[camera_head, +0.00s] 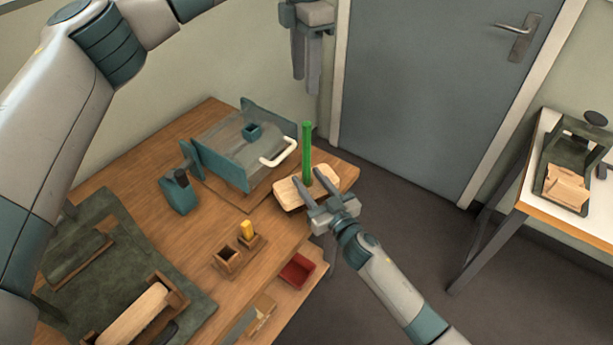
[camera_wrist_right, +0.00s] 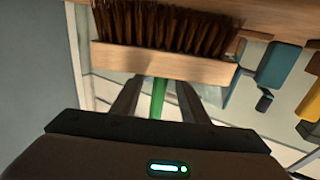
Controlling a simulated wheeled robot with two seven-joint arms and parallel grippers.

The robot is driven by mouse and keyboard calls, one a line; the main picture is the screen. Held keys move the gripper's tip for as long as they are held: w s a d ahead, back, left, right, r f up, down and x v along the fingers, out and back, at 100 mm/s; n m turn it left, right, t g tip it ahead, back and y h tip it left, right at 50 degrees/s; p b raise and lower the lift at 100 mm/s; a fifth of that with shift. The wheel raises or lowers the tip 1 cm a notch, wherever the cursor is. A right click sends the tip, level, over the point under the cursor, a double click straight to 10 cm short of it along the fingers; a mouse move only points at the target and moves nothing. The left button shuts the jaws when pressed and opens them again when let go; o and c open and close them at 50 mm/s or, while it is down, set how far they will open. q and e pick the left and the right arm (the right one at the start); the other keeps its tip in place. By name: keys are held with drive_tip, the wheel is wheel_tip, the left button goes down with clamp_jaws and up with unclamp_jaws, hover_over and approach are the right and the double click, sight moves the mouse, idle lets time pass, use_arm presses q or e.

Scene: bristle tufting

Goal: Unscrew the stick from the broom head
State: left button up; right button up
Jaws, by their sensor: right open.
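The broom head (camera_head: 290,194) is a pale wooden block at the table's right corner. The green stick (camera_head: 307,150) stands upright from it. In the right wrist view the broom head (camera_wrist_right: 165,65) shows dark brown bristles on the side away from the stick (camera_wrist_right: 158,98). My right gripper (camera_head: 305,176) is open beside the broom head, low by the stick. In the wrist view its fingers (camera_wrist_right: 160,84) lie either side of the stick, with gaps visible. My left gripper (camera_head: 305,86) hangs fingers down, above and behind the stick, apart from it; its opening is unclear.
A grey fixture with a white handle (camera_head: 279,153) stands behind and left of the broom head. A red bin (camera_head: 297,270) is below the table's front edge.

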drive_tip(key=shift+x, duration=0.9)
drive_tip(key=shift+c, duration=0.6)
clamp_jaws()
